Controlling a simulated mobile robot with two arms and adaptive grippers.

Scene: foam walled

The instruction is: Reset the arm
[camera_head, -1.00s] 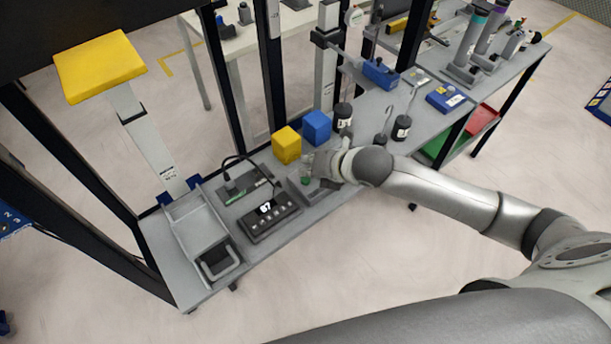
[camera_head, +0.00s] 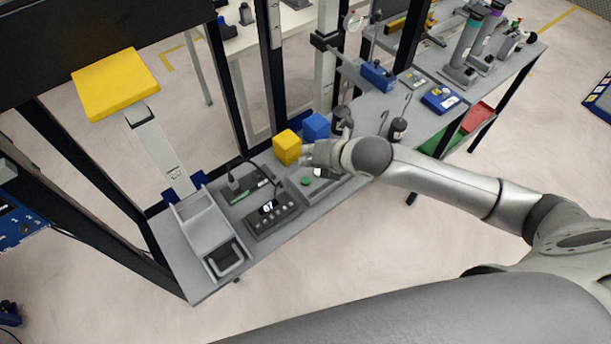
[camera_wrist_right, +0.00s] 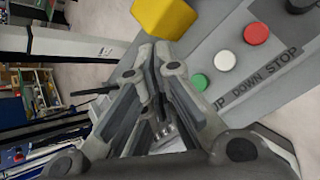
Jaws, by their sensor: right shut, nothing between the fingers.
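My right arm reaches in from the right in the head view. Its right gripper (camera_head: 306,156) is over the workbench (camera_head: 187,263), close in front of the yellow cube (camera_head: 287,147). In the right wrist view the gripper (camera_wrist_right: 155,50) has its fingers together with nothing between them. The yellow cube (camera_wrist_right: 165,15) shows just beyond the fingertips there. A control panel (camera_wrist_right: 240,60) with green, white and red buttons and "DOWN STOP" lettering lies beside the fingers. My left gripper is in neither view.
A blue cube (camera_head: 316,127) stands beside the yellow one. A dark device with a lit display (camera_head: 272,214) and a grey tray (camera_head: 205,222) sit at the left of the bench. Black weights (camera_head: 342,121) stand behind my wrist. Dark posts rise along the bench's far side.

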